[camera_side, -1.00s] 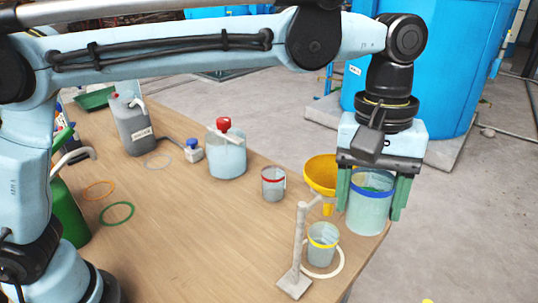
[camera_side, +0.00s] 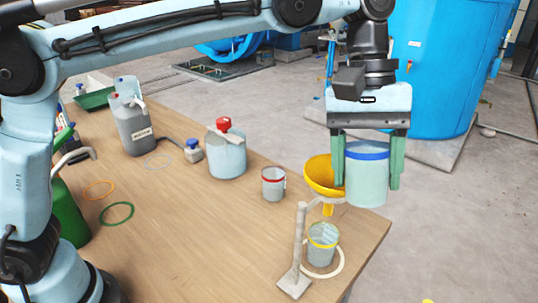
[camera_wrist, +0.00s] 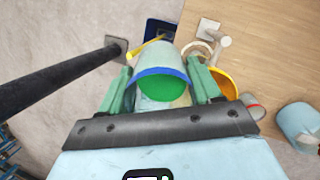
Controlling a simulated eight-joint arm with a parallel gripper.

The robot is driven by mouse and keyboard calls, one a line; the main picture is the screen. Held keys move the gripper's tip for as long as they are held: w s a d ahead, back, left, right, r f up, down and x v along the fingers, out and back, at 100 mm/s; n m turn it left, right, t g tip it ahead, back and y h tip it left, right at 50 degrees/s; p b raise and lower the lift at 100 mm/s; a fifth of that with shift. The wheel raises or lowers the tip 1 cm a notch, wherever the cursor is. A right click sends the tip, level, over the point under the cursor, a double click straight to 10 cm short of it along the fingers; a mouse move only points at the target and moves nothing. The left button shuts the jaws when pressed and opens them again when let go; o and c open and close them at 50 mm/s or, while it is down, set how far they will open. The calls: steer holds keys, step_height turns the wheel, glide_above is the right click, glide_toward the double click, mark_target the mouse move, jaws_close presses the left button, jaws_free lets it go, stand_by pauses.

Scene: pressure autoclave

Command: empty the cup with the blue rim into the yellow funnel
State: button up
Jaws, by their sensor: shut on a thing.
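The blue-rimmed cup (camera_side: 367,180) is a translucent cup held up off the table between the green fingers of my gripper (camera_side: 366,173), which is shut on it. In the wrist view the cup (camera_wrist: 168,63) shows green contents inside its rim. The yellow funnel (camera_side: 318,174) sits in a stand (camera_side: 298,250), close beside the cup on its left in the side view, partly behind my gripper's finger. In the wrist view the funnel (camera_wrist: 226,83) is just right of the right finger. No stream from the cup shows.
A yellow-rimmed cup (camera_side: 322,250) stands below the funnel. A red-rimmed cup (camera_side: 273,184) and a red-capped jar (camera_side: 227,158) stand to the left on the table (camera_side: 200,235). The table's edge passes beneath my gripper; a big blue tank (camera_side: 430,90) stands behind.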

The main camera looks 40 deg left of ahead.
steer(key=shift+w+a+r+h, duration=0.1)
steer(key=shift+a+r+h, duration=0.1)
steer(key=shift+r, duration=0.3)
steer(key=shift+w+a+r+h, duration=0.1)
steer(key=shift+a+r+h, duration=0.1)
steer(key=shift+r, duration=0.3)
steer(key=shift+w+a+r+g+h, duration=0.1)
steer(key=shift+r+g+h, duration=0.4)
steer(key=shift+r, duration=0.15)
steer(key=shift+f+g+h, duration=0.5)
steer(key=shift+f+h, duration=0.1)
steer(key=shift+h, duration=0.3)
steer(key=g+h, duration=0.1)
steer(key=h, duration=0.2)
steer(key=shift+a+f+g, duration=0.1)
steer(key=shift+f+g, duration=0.1)
steer(key=shift+g, duration=0.2)
steer(key=h, duration=0.1)
steer(key=g+h, duration=0.2)
steer(key=h, duration=0.1)
steer(key=shift+w+a, duration=0.25)
steer(key=shift+a, duration=0.1)
steer(key=shift+w+a+r+g+h, duration=0.1)
steer(key=shift+a+r+g+h, duration=0.1)
steer(key=shift+g+h, duration=0.4)
steer(key=shift+w+a+r+g+h, duration=0.1)
steer(key=shift+a+r+g+h, duration=0.15)
steer(key=shift+h, duration=0.55)
steer(key=shift+d, duration=0.1)
